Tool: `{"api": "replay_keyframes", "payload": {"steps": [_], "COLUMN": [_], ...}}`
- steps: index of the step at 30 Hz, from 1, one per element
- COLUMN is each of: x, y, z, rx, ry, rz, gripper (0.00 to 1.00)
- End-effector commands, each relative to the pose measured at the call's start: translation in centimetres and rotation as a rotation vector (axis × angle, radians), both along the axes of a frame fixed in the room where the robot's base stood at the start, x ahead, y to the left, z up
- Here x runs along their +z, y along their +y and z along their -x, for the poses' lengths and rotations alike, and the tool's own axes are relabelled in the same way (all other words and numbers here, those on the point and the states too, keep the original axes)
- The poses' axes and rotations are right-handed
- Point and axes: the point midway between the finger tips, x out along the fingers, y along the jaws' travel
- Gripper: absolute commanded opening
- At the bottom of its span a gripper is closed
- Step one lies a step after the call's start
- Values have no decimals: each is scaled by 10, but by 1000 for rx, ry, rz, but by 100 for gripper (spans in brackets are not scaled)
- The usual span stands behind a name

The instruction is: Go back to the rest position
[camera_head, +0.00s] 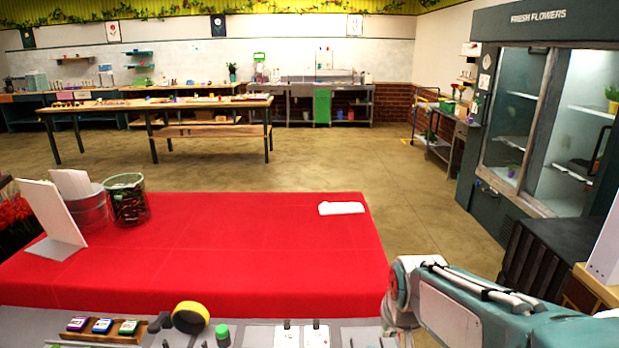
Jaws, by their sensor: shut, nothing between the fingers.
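My arm enters from the right edge at the lower right, with teal and white links. It reaches left to a rounded joint beside the front right corner of the red-covered table (230,250). My gripper's fingers are not visible in this view; the part beyond the joint drops toward the bottom edge. A small white flat object (341,208) lies near the table's far right corner.
A dark mesh container (127,200), a metal bucket (88,212) and a white card stand (52,220) are at the table's left. A grey front strip (260,334) holds a yellow-black roll (190,317). A flower fridge (540,120) stands right. The table's middle is clear.

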Motion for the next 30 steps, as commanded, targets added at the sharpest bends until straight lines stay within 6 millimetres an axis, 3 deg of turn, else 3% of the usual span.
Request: {"api": "replay_keyframes", "payload": {"steps": [6, 15, 21, 30], "x": [32, 45, 44, 44], "y": [-1, -2, -2, -2], "z": [64, 142, 161, 161], "rx": [-1, 0, 0, 0], "ry": [-46, -95, -103, -103], "rz": [0, 0, -1, -1], "gripper": [0, 0, 0, 0]}}
